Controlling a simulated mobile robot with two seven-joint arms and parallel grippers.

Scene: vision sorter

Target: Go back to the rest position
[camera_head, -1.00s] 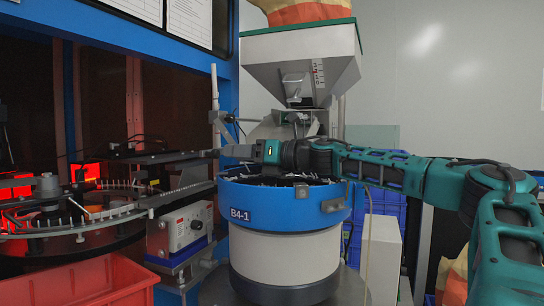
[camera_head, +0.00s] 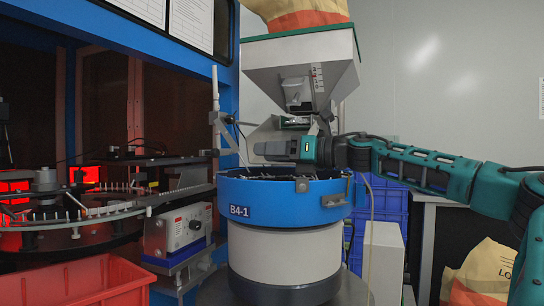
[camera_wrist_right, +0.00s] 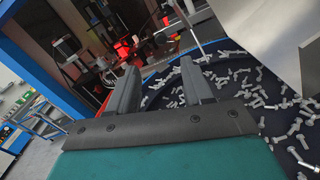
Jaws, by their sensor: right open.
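My right gripper (camera_head: 258,149) is above the blue bowl feeder (camera_head: 285,204) marked B4-1, pointing left, under the hopper (camera_head: 300,75). In the right wrist view its two fingers (camera_wrist_right: 163,92) are apart with nothing between them. Behind the fingers lie many loose metal bolts (camera_wrist_right: 240,88) in the dark bowl. My right arm reaches in from the right edge of the head view. My left gripper is not in view.
A dial sorter with a ring of bolts (camera_head: 85,215) stands at the left. A red bin (camera_head: 85,283) is at lower left, a grey control box (camera_head: 180,230) beside the feeder. Blue crates (camera_head: 385,210) and a sack (camera_head: 485,275) are at the right.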

